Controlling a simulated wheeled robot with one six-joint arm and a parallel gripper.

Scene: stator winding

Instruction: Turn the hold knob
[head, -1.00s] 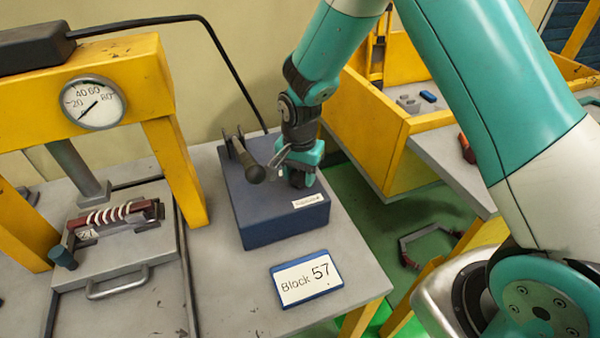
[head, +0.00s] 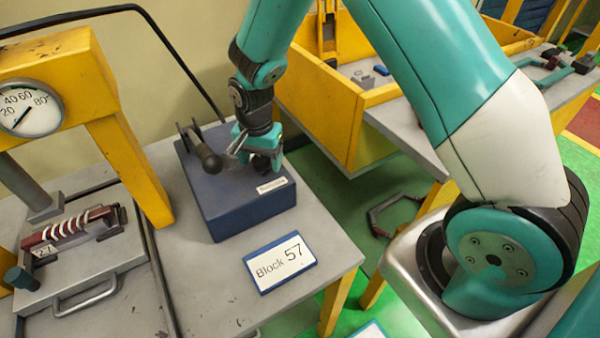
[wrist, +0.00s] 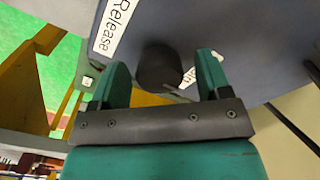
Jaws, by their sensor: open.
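A dark round knob (wrist: 158,65) stands on the blue box in the wrist view, between my two teal fingers. My gripper (wrist: 162,72) is open around it, with a visible gap on the right side. I cannot tell if the left finger touches it. A white "Release" label (wrist: 115,25) lies to the upper left; a second label (wrist: 189,77) is mostly hidden behind the knob and right finger.
A "Block 57" sign (head: 280,262) lies in front. A yellow press frame with a gauge (head: 30,108) stands left. A yellow-walled bin (head: 335,110) is behind right.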

